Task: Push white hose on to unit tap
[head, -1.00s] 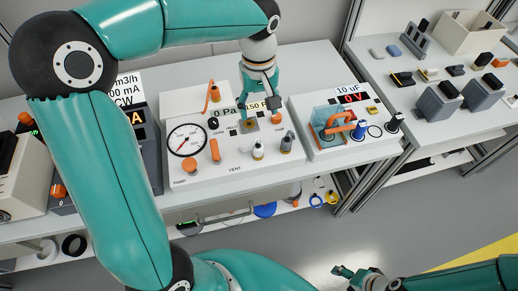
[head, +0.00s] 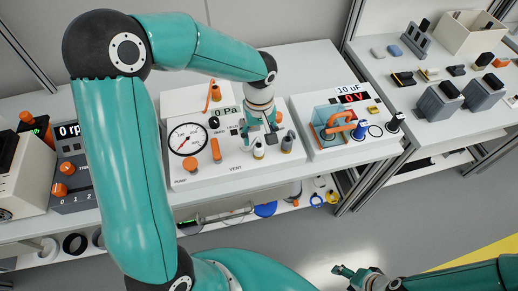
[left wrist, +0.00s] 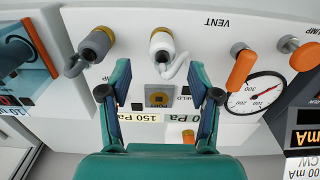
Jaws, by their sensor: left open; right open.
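My left gripper (head: 261,138) is open above the front of the white vacuum unit (head: 205,173), pointing down. I cannot clearly make out the unit tap. My right gripper (head: 343,271) is open and empty, low over the floor.
Orange knobs (head: 216,149) and a round gauge (head: 188,139) are left of my left gripper. A capacitor unit (head: 345,146) with an orange handle stands to the right. Dark blocks and a bin (head: 467,32) are on the right-hand table. Hose rings hang below the bench.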

